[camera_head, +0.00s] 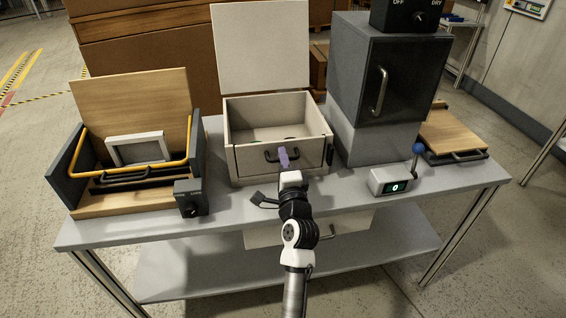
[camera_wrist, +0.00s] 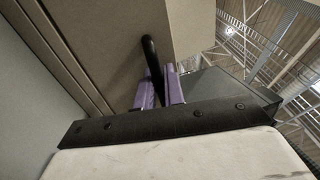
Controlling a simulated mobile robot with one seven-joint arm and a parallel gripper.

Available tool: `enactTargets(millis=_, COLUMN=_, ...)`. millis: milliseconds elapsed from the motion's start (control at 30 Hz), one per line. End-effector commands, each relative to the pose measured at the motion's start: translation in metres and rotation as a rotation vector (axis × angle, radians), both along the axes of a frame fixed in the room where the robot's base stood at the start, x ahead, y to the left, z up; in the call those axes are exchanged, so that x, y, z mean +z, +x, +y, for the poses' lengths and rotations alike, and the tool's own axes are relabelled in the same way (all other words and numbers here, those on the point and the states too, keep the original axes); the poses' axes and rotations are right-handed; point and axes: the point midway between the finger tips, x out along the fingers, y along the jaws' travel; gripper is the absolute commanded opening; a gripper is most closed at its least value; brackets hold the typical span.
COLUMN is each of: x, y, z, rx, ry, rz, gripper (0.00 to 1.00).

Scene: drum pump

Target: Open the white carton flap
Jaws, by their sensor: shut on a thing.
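The white carton (camera_head: 230,116) stands open-topped at the middle of the table. Its large back panel (camera_head: 262,45) stands up behind it. Its front panel (camera_head: 248,160) is upright and carries a black handle (camera_head: 270,156). My gripper (camera_head: 284,157) reaches the handle from the front with its purple fingers. In the wrist view the fingers (camera_wrist: 160,90) are shut on the black handle (camera_wrist: 150,52), close to the pale carton face (camera_wrist: 110,45). The fingers hide part of the handle.
Left stands a wooden box with a yellow bar (camera_head: 135,172) and a grey frame (camera_head: 138,149). A black knob box (camera_head: 190,198) is beside it. Right are a dark cabinet (camera_head: 395,80), a lever box (camera_head: 392,183) and a wooden board (camera_head: 452,132). The table's front edge is largely clear.

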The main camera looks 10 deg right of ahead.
Motion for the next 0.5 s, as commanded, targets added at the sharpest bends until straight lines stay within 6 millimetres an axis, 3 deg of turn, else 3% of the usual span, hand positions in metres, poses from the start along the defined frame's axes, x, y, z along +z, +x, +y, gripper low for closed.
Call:
enactTargets(millis=33, x=-0.009, y=-0.001, z=0.001, rx=0.001, ry=0.000, rz=-0.019, gripper=0.00)
enactTargets(millis=500, x=-0.016, y=-0.013, z=0.000, rx=0.002, ry=0.005, rz=-0.175, gripper=0.00)
